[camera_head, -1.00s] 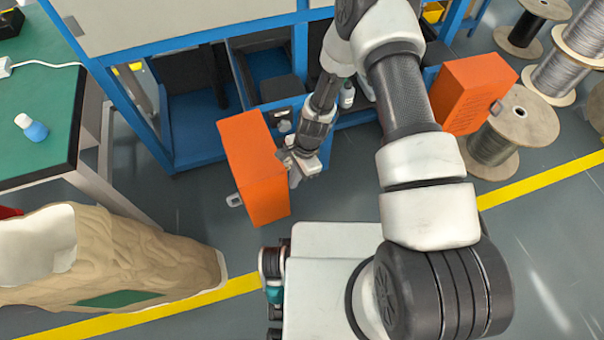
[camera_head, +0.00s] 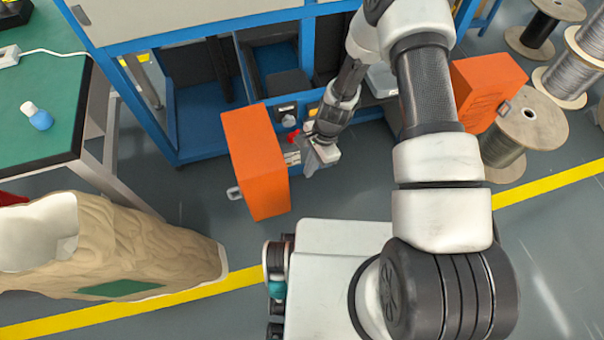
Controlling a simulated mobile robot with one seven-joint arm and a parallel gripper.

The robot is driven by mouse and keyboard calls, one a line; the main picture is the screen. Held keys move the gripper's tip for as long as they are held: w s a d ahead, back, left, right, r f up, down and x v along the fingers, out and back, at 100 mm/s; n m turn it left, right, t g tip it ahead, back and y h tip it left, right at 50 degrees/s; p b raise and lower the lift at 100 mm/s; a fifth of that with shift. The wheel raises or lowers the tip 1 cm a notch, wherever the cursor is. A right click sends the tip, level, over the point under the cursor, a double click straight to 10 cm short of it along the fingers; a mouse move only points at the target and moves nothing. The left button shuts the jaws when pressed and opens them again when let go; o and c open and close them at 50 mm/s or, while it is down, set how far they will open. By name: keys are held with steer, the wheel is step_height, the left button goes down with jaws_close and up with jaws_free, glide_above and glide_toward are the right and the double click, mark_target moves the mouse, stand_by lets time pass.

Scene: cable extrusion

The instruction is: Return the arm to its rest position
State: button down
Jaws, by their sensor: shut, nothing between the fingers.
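My arm rises from my base at the lower right of the head view and bends down again. My gripper (camera_head: 312,158) is at its end, in front of the blue-framed machine (camera_head: 204,148). It is shut and I see nothing held in it. It hangs just right of an open orange door (camera_head: 256,162). A second orange door (camera_head: 485,92) stands open to the right, beyond my arm's middle links. My arm hides part of the machine between the doors.
A green-topped table (camera_head: 45,100) with a blue-and-white bottle (camera_head: 37,116) stands at left. A large brown sack (camera_head: 130,245) lies at lower left. Cable spools (camera_head: 515,135) stand at right. A yellow line (camera_head: 545,186) crosses the grey floor, which is clear at lower right.

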steer(key=s+p+v, duration=0.1)
steer(key=v, duration=0.7)
steer(key=shift+w, duration=0.3)
steer(key=shift+a+r, duration=0.1)
steer(key=shift+a, duration=0.05)
steer(key=w+d+r+n+t, duration=0.1)
steer(key=d+r+n, duration=0.15)
steer(key=r, duration=0.95)
steer(key=w+d+r+n+t, duration=0.1)
steer(key=d+r+n+t, duration=0.15)
steer(key=r, duration=0.85)
steer(key=s+d+r+n+t+h, duration=0.1)
steer(key=s+d+r+n+t, duration=0.2)
steer(key=s+r, duration=0.65)
steer(key=s+d+r+n+t+h, duration=0.1)
steer(key=s+d+r+n, duration=0.5)
steer(key=r, duration=0.6)
step_height(320, 180, up, 17)
steer(key=s+m+p, duration=0.1)
steer(key=m+p, duration=0.1)
steer(key=p, duration=1.5)
steer(key=shift+s+a, duration=0.35)
steer(key=shift+f+g, duration=0.2)
steer(key=shift+g, duration=0.05)
